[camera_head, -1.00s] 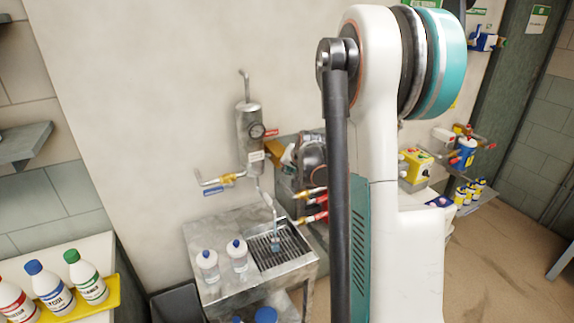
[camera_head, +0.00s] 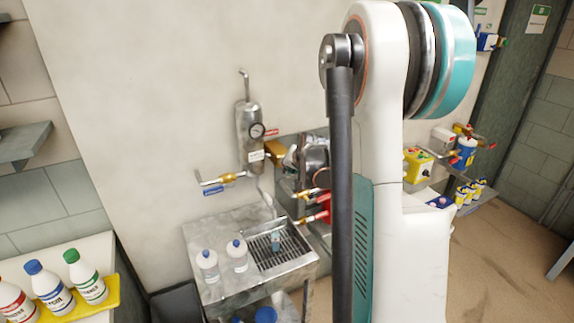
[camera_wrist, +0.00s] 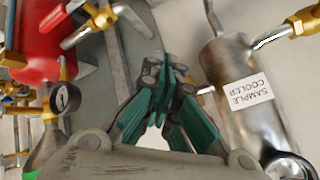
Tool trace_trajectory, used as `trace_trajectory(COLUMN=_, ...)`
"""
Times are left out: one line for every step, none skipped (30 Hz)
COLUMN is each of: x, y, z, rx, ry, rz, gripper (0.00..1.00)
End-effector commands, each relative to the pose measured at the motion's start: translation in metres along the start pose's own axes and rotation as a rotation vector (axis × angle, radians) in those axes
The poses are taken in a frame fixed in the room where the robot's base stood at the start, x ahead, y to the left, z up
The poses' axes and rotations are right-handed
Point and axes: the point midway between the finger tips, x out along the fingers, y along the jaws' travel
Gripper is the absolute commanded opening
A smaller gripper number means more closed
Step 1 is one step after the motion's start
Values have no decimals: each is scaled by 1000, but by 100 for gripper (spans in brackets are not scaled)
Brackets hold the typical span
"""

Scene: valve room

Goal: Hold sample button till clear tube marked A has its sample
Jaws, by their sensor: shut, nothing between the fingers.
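A small clear tube with a bluish tint (camera_head: 276,240) stands on the drain grate of the metal sink, below a thin curved spout. Two clear bottles with blue caps stand on the counter to its left, one (camera_head: 208,264) at the far left and one (camera_head: 237,256) nearer the grate. No letter A is legible on any of them. My gripper (camera_wrist: 168,72) is shut and empty, its green-padded fingers meeting at the tips beside the cylinder labelled SAMPLE COOLER (camera_wrist: 240,95). I cannot make out the sample button.
The sample cooler with its gauge (camera_head: 249,135) hangs on the wall above the sink counter (camera_head: 215,235). Red-handled valves (camera_head: 318,217) sit right of the grate. A yellow box with buttons (camera_head: 417,166) stands behind my arm. Capped bottles (camera_head: 52,290) stand at lower left.

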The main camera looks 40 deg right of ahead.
Motion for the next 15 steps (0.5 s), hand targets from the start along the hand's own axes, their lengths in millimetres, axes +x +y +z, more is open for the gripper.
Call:
trace_trajectory(x=-2, y=2, z=2, rx=1, ry=0, rz=0, gripper=0)
trace_trajectory(x=-3, y=2, z=3, rx=1, ry=0, rz=0, gripper=0)
trace_trajectory(x=-4, y=3, z=4, rx=1, ry=0, rz=0, gripper=0)
trace_trajectory(x=-5, y=4, z=4, rx=1, ry=0, rz=0, gripper=0)
trace_trajectory(x=-5, y=4, z=4, rx=1, ry=0, rz=0, gripper=0)
trace_trajectory(x=-5, y=4, z=4, rx=1, ry=0, rz=0, gripper=0)
trace_trajectory(x=-6, y=4, z=4, rx=1, ry=0, rz=0, gripper=0)
trace_trajectory(x=-6, y=4, z=4, rx=1, ry=0, rz=0, gripper=0)
trace_trajectory(x=-6, y=4, z=4, rx=1, ry=0, rz=0, gripper=0)
trace_trajectory(x=-6, y=4, z=4, rx=1, ry=0, rz=0, gripper=0)
trace_trajectory(x=-5, y=4, z=4, rx=1, ry=0, rz=0, gripper=0)
trace_trajectory(x=-5, y=4, z=4, rx=1, ry=0, rz=0, gripper=0)
trace_trajectory(x=-6, y=4, z=4, rx=1, ry=0, rz=0, gripper=0)
trace_trajectory(x=-6, y=4, z=4, rx=1, ry=0, rz=0, gripper=0)
trace_trajectory(x=-6, y=5, z=5, rx=1, ry=0, rz=0, gripper=0)
